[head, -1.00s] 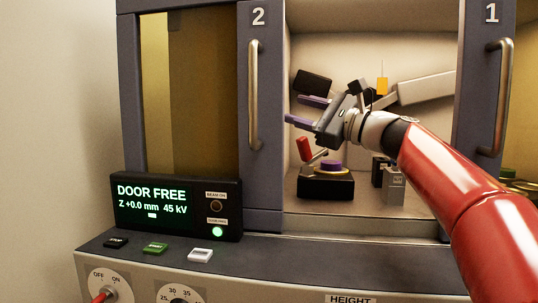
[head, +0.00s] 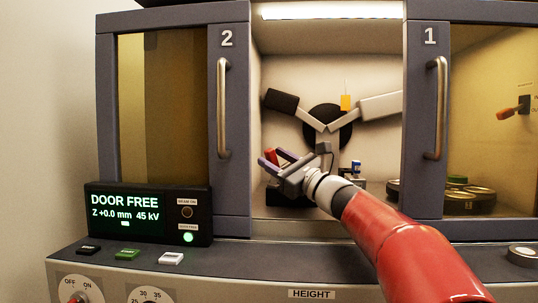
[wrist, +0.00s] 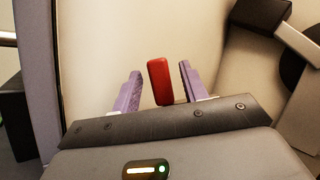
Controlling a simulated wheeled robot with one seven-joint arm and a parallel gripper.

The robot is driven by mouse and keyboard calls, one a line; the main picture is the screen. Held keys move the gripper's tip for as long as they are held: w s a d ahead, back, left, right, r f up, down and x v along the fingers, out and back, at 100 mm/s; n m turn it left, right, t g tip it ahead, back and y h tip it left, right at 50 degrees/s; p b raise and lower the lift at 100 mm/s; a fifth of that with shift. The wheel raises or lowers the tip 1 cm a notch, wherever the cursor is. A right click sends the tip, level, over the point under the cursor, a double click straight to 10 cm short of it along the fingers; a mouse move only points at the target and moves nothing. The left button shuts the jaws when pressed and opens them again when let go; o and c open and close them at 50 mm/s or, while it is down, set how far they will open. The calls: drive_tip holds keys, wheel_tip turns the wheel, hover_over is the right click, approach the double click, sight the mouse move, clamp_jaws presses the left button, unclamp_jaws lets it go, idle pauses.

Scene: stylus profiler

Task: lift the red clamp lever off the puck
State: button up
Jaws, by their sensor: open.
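The red clamp lever (head: 271,154) stands raised in the open chamber, above the left side of a black block (head: 287,199). My gripper (head: 272,158) is at the lever, with its two purple fingers open. In the wrist view the lever's red handle (wrist: 160,82) stands between the spread fingers of my gripper (wrist: 160,74), with a gap on each side. The fingers do not grip it. The puck is hidden behind my gripper in the head view and is not visible in the wrist view.
Door 2's frame and handle (head: 223,108) are close on the left; door 1's handle (head: 436,108) is on the right. Grey arms (head: 379,107) and an orange tab (head: 345,103) are behind. A small blue-topped vial (head: 356,167) stands right of my gripper.

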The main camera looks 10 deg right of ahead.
drive_tip(key=shift+x, duration=0.95)
clamp_jaws()
drive_tip(key=shift+f, duration=0.1)
drive_tip(key=shift+a+n, duration=0.1)
drive_tip(key=shift+n, duration=0.2)
drive_tip(key=n, duration=0.1)
drive_tip(key=n+g+y+b, duration=0.1)
drive_tip(key=n, duration=0.1)
drive_tip(key=a+n+g+b, duration=0.1)
drive_tip(key=shift+s+f, duration=0.25)
drive_tip(key=shift+f, duration=0.15)
drive_tip(key=shift+s+a+f+n+g+y+b, duration=0.1)
drive_tip(key=shift+a+f+n+g+y+b, duration=0.2)
drive_tip(key=shift+n, duration=0.65)
drive_tip(key=shift+s+d+f+n+g+h+b, duration=0.15)
drive_tip(key=shift+n+g, duration=0.3)
drive_tip(key=shift+n, duration=0.45)
drive_tip(key=shift+w+a+f+n+g+y+b, duration=0.1)
drive_tip(key=shift+a+n+g+y+b, duration=0.2)
drive_tip(key=shift+n, duration=0.65)
